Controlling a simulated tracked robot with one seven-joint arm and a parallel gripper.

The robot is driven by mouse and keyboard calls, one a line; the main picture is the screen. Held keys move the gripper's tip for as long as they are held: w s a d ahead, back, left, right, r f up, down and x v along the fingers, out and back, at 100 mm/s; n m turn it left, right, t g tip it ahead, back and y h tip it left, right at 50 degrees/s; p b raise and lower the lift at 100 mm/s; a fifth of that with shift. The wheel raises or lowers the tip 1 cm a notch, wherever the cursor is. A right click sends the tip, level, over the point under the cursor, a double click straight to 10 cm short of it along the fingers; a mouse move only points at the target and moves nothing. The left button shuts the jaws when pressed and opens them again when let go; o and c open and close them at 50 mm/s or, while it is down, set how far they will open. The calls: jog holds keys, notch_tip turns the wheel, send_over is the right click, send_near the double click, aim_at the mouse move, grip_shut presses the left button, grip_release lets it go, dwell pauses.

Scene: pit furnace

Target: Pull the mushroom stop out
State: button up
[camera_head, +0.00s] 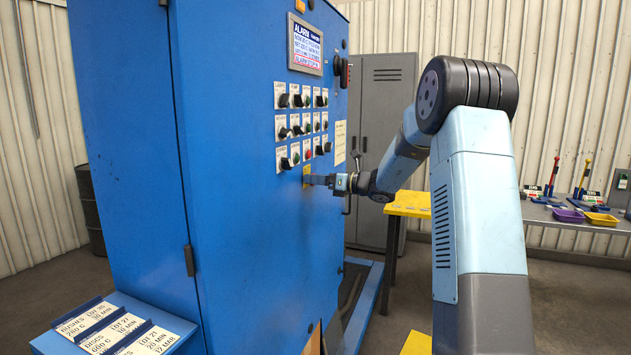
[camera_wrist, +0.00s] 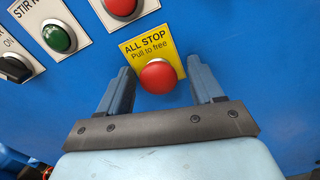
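The red mushroom stop (camera_wrist: 158,77) sits on a yellow plate (camera_wrist: 150,47) reading "ALL STOP Pull to free" in the wrist view. My gripper (camera_wrist: 162,80) is open, with one finger on each side of the red head and a visible gap on both sides. In the head view my gripper (camera_head: 311,180) is at the yellow plate (camera_head: 306,171) low on the blue cabinet's panel. The red head is hidden there behind my gripper.
The blue cabinet (camera_head: 250,220) carries rows of switches and a screen (camera_head: 305,44) above. A green button (camera_wrist: 58,37), a red button (camera_wrist: 122,5) and a black knob (camera_wrist: 14,67) are close by. A yellow table (camera_head: 410,203) and grey locker (camera_head: 385,110) stand behind my arm.

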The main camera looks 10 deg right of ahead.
grip_shut()
jog(key=shift+s+d, duration=0.35)
jog(key=shift+d, duration=0.2)
dwell(0.3)
jog(key=shift+c, duration=1.2)
grip_release()
jog(key=o, duration=0.4)
jog(key=shift+c, duration=0.2)
jog(key=v, duration=1.3)
jog(key=shift+s+d, duration=0.25)
jog(key=shift+d, duration=0.05)
jog(key=shift+f, duration=0.1)
